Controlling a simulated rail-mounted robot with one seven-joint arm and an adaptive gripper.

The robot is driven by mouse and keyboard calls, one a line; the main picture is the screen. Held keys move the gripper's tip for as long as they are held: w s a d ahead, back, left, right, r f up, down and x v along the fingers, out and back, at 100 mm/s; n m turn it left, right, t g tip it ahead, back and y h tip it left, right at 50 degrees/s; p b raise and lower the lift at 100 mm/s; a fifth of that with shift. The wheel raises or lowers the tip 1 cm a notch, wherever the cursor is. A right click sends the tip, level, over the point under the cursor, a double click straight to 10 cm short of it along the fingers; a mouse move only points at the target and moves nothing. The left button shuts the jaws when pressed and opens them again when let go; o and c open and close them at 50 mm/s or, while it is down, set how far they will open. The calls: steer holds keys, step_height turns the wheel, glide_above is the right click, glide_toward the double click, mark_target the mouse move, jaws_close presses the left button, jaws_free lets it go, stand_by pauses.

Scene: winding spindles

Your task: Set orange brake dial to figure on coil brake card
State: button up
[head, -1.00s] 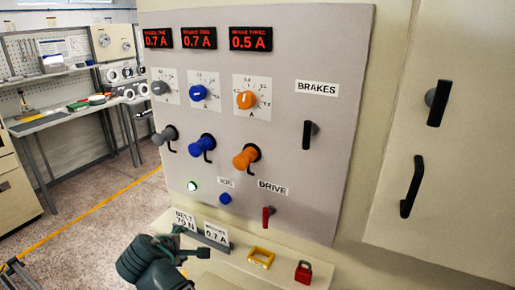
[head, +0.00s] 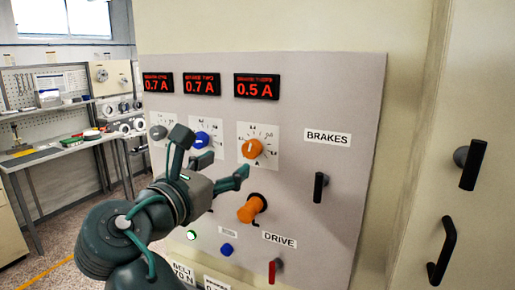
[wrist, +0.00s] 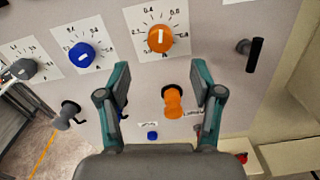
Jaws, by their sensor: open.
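The orange brake dial (head: 252,148) sits on a white scale plate on the panel, under a red display reading 0.5 A (head: 257,86).
A blue dial (head: 202,139) and a grey dial (head: 158,132) are to the left, under displays reading 0.7 A. An orange handle (head: 252,208) sticks out below the orange dial. A black BRAKES handle (head: 320,187) and red DRIVE lever (head: 274,270) stand to the right.

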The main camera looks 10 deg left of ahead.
mark_target(249, 150)
steer(key=shift+n, duration=0.5)
steer(key=p+x, duration=0.2)
steer(key=x, duration=0.8)
steer(key=shift+w+d+f, duration=0.1)
steer(key=shift+w, duration=0.25)
steer(key=shift+c, duration=0.2)
steer(key=c, duration=1.1)
